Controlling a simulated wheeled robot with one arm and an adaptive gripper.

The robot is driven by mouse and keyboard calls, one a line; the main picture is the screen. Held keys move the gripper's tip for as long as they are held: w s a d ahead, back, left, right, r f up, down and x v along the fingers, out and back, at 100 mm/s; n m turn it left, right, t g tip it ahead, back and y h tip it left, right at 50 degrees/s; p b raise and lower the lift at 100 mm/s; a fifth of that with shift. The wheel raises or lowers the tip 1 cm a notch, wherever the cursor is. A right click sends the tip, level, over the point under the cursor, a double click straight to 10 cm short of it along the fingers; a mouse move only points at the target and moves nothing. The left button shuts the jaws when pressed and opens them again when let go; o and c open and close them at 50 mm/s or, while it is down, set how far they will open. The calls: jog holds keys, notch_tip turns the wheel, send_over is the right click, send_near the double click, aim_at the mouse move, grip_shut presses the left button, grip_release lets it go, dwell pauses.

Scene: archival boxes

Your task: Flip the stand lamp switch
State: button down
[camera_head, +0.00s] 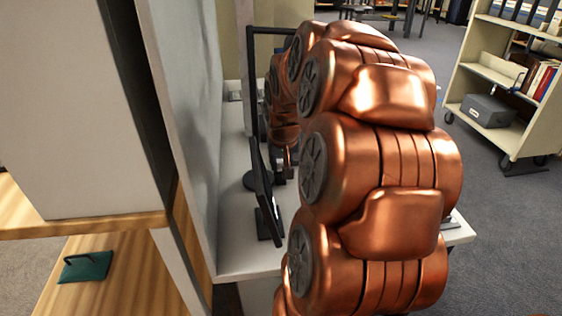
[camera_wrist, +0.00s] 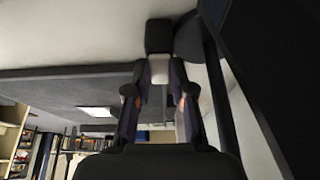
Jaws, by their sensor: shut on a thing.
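In the wrist view a dark pole (camera_wrist: 216,95) and part of a round dark base (camera_wrist: 190,40) show. A small switch block (camera_wrist: 159,36), black with a white part, lies beside that base. My gripper (camera_wrist: 160,80) has its fingers closed in on either side of the block's white part. In the head view my copper arm hides most of the gripper and the switch.
A thin black screen (camera_head: 265,195) stands on the white desk (camera_head: 235,255), close left of my arm. A grey partition (camera_head: 185,90) bounds the left. A book cart (camera_head: 500,72) with a grey box (camera_head: 488,110) stands right.

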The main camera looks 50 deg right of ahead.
jog(key=shift+r+g+p, duration=0.15)
jog(key=shift+g+p, duration=0.15)
jog(key=shift+p, duration=0.2)
jog(key=shift+w+d+r+y+p, duration=0.15)
jog(key=shift+y+p, duration=0.25)
jog(key=shift+p, duration=0.2)
jog(key=shift+w+d+g+y+p, duration=0.15)
jog(key=shift+g+y+p, duration=0.35)
jog(key=shift+g+p, duration=0.45)
jog(key=c, duration=1)
grip_release()
jog(key=shift+f+t, duration=0.25)
